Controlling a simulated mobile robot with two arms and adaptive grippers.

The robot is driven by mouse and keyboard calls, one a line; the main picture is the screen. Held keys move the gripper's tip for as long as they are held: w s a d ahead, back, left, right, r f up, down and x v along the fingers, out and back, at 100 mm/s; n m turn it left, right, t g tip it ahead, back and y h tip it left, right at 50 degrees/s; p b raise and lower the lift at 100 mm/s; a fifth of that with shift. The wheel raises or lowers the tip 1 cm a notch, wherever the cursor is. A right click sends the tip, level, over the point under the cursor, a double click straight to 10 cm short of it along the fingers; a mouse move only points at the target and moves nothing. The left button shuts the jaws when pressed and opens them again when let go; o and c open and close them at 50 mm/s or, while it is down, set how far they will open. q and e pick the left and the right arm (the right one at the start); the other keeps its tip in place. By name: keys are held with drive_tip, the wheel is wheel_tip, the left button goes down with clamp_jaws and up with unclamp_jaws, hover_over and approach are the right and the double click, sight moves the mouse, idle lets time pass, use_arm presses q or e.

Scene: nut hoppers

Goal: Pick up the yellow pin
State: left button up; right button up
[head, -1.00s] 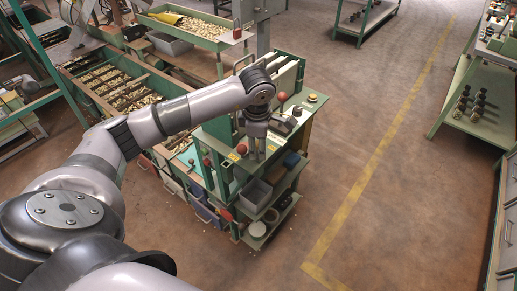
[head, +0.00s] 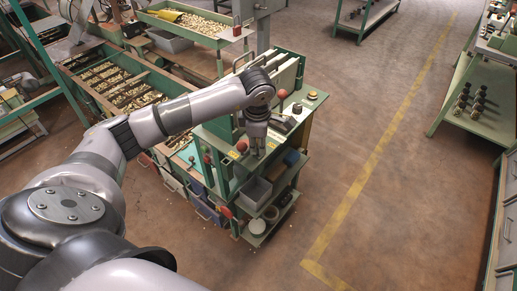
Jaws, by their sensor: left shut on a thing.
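My left gripper (head: 257,152) points straight down over the front part of the green bench top (head: 238,171). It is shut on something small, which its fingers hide. I cannot make out the yellow pin for certain; the spot at the fingertips is too small to tell. Small yellow labels lie on the bench top beside the fingers. My right gripper does not show.
A red ball knob (head: 282,94) and a second one (head: 242,146) stand close to the gripper. A grey bin (head: 255,192) sits on the shelf below. Nut hoppers (head: 122,82) are at left. The floor (head: 360,120) at right is clear.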

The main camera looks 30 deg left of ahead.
use_arm(q)
clamp_jaws()
drive_tip(key=shift+r, duration=0.1)
drive_tip(key=shift+r, duration=0.55)
wheel_tip(320, 180, up, 19)
drive_tip(key=b, duration=0.1)
drive_tip(key=shift+f, duration=0.1)
